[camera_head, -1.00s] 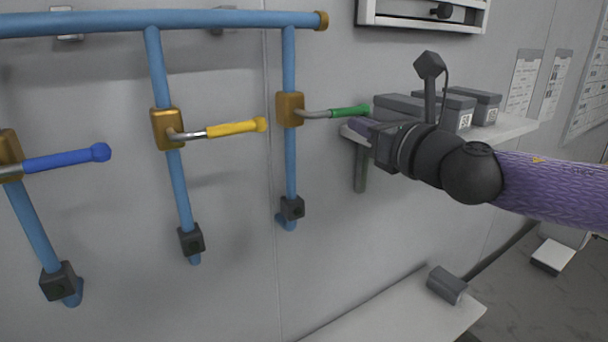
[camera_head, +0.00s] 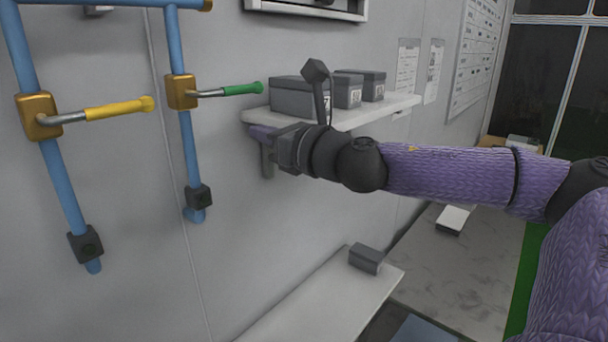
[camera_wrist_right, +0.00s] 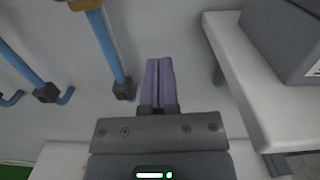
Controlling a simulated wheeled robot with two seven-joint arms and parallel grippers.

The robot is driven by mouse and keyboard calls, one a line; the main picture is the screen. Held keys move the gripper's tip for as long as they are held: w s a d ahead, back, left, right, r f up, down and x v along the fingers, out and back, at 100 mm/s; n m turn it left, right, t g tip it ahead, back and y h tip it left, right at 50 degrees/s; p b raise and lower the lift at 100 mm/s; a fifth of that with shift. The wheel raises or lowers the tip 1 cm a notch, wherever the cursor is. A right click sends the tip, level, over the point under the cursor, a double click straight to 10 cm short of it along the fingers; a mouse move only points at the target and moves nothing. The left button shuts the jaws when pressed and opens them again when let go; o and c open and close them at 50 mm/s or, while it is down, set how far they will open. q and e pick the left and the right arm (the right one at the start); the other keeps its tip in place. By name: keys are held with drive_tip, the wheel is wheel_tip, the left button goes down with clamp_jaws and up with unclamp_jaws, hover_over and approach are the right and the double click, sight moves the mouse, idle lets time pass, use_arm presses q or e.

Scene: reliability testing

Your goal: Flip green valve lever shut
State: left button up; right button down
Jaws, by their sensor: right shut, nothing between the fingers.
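The green valve lever (camera_head: 243,89) sticks out to the right, roughly level, from a brass valve body (camera_head: 181,92) on a blue vertical pipe (camera_head: 188,140) in the head view. My right gripper (camera_head: 256,131) is below and slightly right of the green handle's tip, apart from it, in front of the wall under the shelf. In the right wrist view its two purple fingers (camera_wrist_right: 159,82) lie together with nothing between them. That view shows the lower part of a brass body at its top edge, but not the green handle. My left gripper is not in view.
A yellow lever (camera_head: 119,109) sticks out from the pipe to the left. A white shelf (camera_head: 396,106) with grey boxes (camera_head: 299,97) is just above and right of my right gripper. A low white surface (camera_head: 322,307) with a grey block (camera_head: 365,259) stands below.

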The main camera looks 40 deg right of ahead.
use_arm(q)
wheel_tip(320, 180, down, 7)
drive_tip(key=b, duration=0.6)
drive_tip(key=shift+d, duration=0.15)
use_arm(e)
drive_tip(key=s, duration=0.9)
drive_tip(key=shift+s+d, duration=0.3)
drive_tip(key=shift+d, duration=0.15)
